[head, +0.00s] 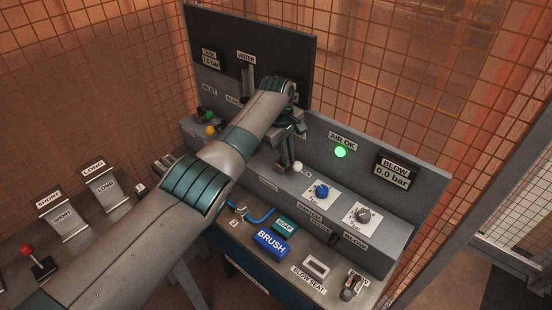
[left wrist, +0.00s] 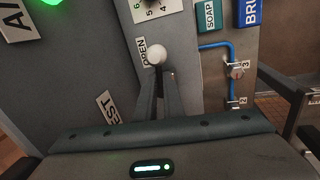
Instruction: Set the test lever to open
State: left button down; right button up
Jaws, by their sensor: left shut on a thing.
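The test lever is a short lever with a white ball knob (head: 298,167) on the sloped front of the grey console. The knob also shows in the left wrist view (left wrist: 156,55), close beside the OPEN label (left wrist: 144,51). My right gripper is in neither view.
A green AIR OK lamp (head: 340,152) is lit beside the BLOW display (head: 393,172). A blue knob (head: 321,192) and a grey dial (head: 363,215) sit right of the lever. SOAP (head: 285,224) and BRUSH (head: 271,243) blocks lie in front. A red-knobbed lever (head: 27,250) stands left.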

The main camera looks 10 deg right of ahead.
pick_arm(q)
jog(key=shift+w+r+n, duration=0.1)
jog(key=shift+n, duration=0.3)
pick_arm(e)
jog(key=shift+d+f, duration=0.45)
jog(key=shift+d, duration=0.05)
pick_arm(q)
jog(key=c, duration=1.9)
grip_release()
jog(key=shift+o, duration=0.2)
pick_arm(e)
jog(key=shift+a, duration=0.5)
